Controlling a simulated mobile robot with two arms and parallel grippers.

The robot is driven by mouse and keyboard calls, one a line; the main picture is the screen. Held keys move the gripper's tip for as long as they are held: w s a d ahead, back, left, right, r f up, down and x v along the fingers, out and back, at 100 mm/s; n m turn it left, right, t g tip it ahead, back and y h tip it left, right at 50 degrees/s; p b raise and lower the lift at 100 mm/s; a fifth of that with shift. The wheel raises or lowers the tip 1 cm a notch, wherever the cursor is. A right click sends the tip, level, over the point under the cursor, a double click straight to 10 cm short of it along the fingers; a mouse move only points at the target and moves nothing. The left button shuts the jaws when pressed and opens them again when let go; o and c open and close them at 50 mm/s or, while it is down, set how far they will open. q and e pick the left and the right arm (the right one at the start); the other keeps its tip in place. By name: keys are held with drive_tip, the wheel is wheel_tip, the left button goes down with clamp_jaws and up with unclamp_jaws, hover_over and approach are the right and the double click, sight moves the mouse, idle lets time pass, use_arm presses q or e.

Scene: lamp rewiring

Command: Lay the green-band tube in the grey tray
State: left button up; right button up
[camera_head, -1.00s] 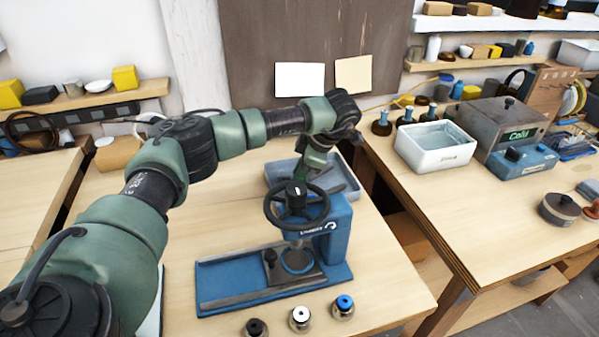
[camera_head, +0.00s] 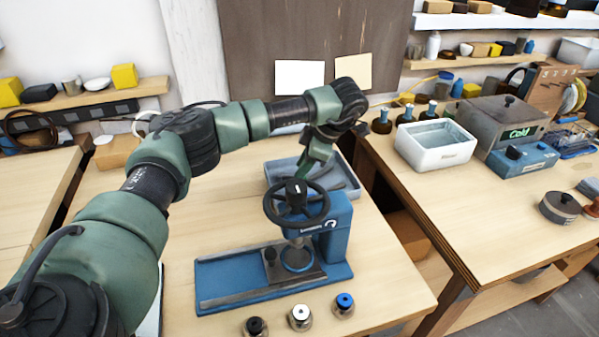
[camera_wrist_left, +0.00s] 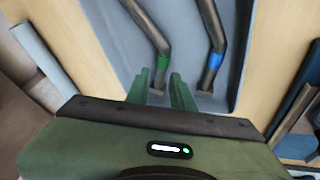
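The green-band tube (camera_wrist_left: 160,50) is a bent dark tube with a green band near its lower end. It lies in the grey tray (camera_wrist_left: 189,40) in the left wrist view, beside a similar tube with a blue band (camera_wrist_left: 215,60). My left gripper (camera_wrist_left: 159,78) is open, its two green fingers apart around the tube's lower end near the band, with no visible grip on it. In the head view the grey tray (camera_head: 356,184) stands behind the blue press, and my left gripper (camera_head: 306,166) is above it, partly hidden by the handwheel. My right gripper is out of view.
The blue press (camera_head: 338,235) with its black handwheel (camera_head: 270,207) stands in front of the tray. Several small jars, including a blue-topped one (camera_head: 344,303), stand at the table's front edge. A white basin (camera_head: 428,157) is on the right-hand bench.

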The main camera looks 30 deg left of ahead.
use_arm(q)
drive_tip(key=v, duration=0.9)
drive_tip(key=shift+b, duration=0.4)
drive_tip(key=shift+d, duration=0.1)
